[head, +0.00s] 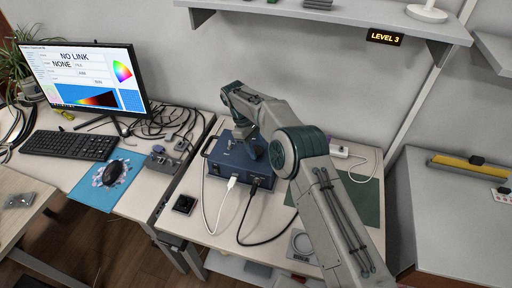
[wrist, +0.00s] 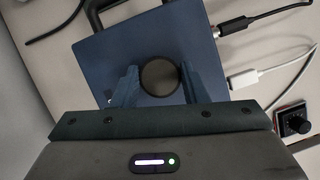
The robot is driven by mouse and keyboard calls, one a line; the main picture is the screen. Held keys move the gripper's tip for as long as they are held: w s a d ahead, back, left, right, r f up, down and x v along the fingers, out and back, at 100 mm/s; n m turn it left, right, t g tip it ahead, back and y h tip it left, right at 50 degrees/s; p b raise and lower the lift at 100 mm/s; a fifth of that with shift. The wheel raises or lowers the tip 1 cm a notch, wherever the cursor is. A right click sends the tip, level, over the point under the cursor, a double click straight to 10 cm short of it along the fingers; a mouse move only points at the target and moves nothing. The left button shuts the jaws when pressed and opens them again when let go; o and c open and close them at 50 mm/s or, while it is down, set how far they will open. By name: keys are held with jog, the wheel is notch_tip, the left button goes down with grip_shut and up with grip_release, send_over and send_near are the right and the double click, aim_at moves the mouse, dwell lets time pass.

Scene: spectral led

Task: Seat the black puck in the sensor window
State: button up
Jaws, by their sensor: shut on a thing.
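The black puck (wrist: 160,77) shows as a dark disc between the two fingers of my gripper (wrist: 159,84) in the wrist view. My gripper is shut on it, over the top face of the blue instrument box (wrist: 105,62). In the head view the blue box (head: 225,160) stands on the middle bench, with my gripper (head: 243,137) over it. I cannot make out the puck there. The sensor window cannot be seen apart from the puck. I cannot tell whether the puck touches the box or hangs above it.
A white plug (head: 232,182) and a black plug (head: 253,187) run into the box's front. A small black knob unit (head: 184,204) sits at front left. A green mat (head: 358,200) lies to the right. The monitor (head: 85,78) reads "NO LINK" and "NONE". A shelf (head: 330,17) hangs above.

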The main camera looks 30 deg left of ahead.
jog(key=shift+f, duration=0.2)
jog(key=o, duration=1.1)
jog(key=shift+r, duration=0.1)
